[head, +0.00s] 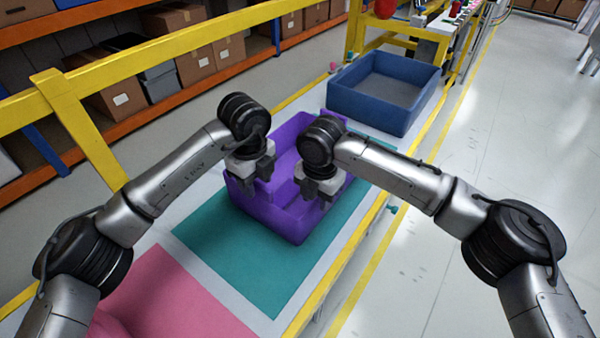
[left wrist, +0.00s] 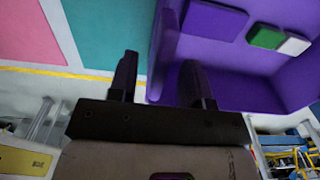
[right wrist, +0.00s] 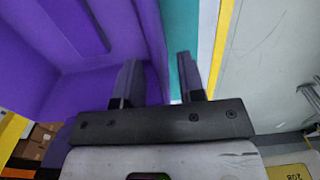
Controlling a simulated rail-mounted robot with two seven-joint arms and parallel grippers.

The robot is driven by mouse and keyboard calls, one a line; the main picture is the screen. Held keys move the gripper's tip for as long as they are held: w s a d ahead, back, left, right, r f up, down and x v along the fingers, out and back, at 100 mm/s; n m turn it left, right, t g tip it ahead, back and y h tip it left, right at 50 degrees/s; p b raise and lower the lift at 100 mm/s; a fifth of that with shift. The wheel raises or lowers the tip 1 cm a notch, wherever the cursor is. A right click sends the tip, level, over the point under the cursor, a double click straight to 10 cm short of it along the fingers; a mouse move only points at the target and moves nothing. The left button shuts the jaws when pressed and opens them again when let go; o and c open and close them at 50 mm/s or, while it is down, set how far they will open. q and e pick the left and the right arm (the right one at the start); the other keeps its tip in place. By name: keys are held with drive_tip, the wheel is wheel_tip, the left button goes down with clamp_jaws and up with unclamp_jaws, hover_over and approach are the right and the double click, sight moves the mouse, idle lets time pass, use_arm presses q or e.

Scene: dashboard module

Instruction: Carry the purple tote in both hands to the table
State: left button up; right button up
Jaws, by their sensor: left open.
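The purple tote (head: 292,228) sits upright on a teal mat (head: 215,245) in the middle of the head view. My left gripper (head: 252,194) is over its left wall, open; in the left wrist view the fingers stand on either side of the tote wall (left wrist: 160,40). My right gripper (head: 318,200) is over the right wall, open; in the right wrist view the wall (right wrist: 150,40) lies between its fingers, with a gap visible. A green and white block (left wrist: 265,38) shows inside the tote in the left wrist view. My wrists hide part of the tote's rim.
A blue tote (head: 370,112) stands beyond the purple one on the same surface. A pink mat (head: 170,295) lies nearer me. A yellow rail (head: 130,70) runs along the left, with shelves of cardboard boxes (head: 120,98) behind.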

use_arm(q)
drive_tip(key=shift+f, duration=1.45)
use_arm(e)
drive_tip(key=shift+f, duration=1.45)
use_arm(q)
drive_tip(key=shift+c, duration=0.3)
use_arm(e)
drive_tip(key=shift+c, duration=0.3)
use_arm(q)
drive_tip(key=c, duration=0.6)
use_arm(e)
drive_tip(key=c, duration=0.6)
use_arm(q)
clamp_jaws()
use_arm(e)
clamp_jaws()
use_arm(q)
drive_tip(key=shift+r, duration=0.1)
